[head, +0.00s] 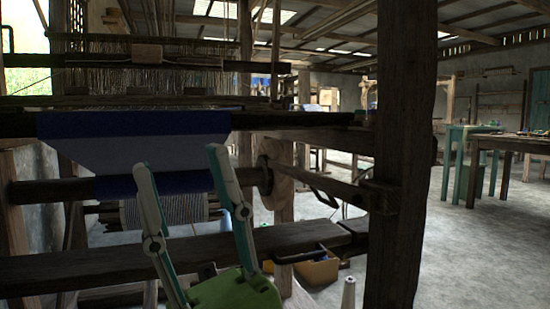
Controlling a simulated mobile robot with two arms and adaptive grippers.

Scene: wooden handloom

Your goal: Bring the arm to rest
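My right gripper (178,157) rises from the bottom of the head view, with a green body and two pale fingers with green edges. Its fingers point up and stand wide apart. I see nothing held between them. It is in front of the wooden handloom (400,150). The loom's white and blue cloth (85,150) shows behind and between the fingers. I cannot tell how far the fingers are from the cloth. My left gripper is not in view.
A thick loom post stands right of the gripper, and a dark lower beam (80,268) crosses behind it. A cardboard box (318,272) and a pale cone (348,293) are low, near the post. Tables (510,143) stand far right, with open floor before them.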

